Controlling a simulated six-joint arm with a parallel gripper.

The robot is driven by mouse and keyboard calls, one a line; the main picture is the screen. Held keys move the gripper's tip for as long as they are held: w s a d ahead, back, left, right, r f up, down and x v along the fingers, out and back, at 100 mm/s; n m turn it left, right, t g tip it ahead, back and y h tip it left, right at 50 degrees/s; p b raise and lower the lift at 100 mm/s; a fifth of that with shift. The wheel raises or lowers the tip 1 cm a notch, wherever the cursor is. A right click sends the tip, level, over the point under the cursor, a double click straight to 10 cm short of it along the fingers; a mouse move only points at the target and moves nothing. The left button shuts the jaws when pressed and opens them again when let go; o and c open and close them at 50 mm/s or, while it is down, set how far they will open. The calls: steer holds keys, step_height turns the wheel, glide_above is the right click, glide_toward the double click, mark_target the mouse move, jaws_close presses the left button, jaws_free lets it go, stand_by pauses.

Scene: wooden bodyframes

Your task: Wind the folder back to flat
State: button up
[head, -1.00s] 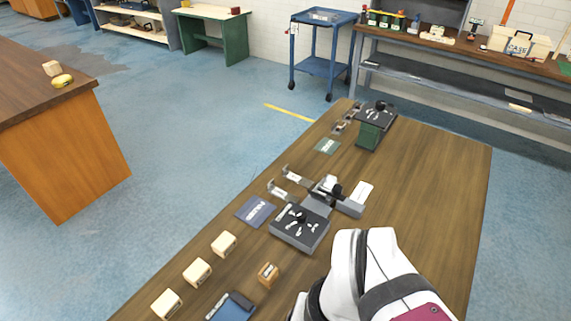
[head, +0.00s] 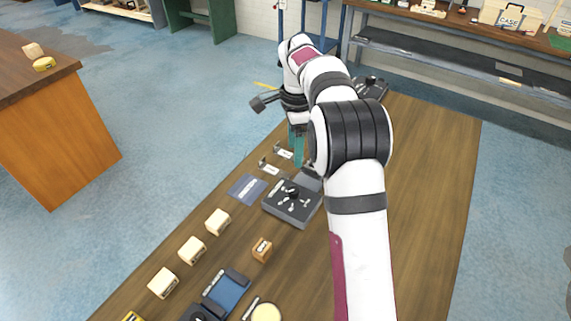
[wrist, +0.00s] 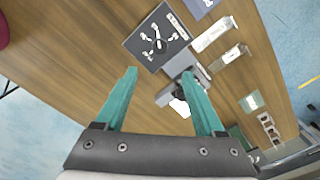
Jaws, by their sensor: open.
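The folder (wrist: 178,66), a small grey device with a dark part and a white plate (wrist: 180,107), sits on the wooden table in the wrist view. My right finger overlaps part of it there. In the head view my arm hides nearly all of it. My gripper (wrist: 160,73) is open, with teal fingers spread and nothing between them but table and folder behind. In the head view the gripper (head: 297,142) points down above the table near the folder. I cannot tell whether it touches anything, nor how the folder's leaf is set.
A dark box with several small levers and a knob (head: 290,205) stands beside the folder. White brackets (head: 283,152) stand at the table's left edge, with a blue card (head: 247,188) nearer. Several wooden blocks (head: 192,249) line that edge. The table's right side (head: 430,190) is clear.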

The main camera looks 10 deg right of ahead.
mark_target(294, 190)
step_height(294, 190, down, 15)
steer(key=shift+f, duration=0.1)
jaws_close()
stand_by(0.4)
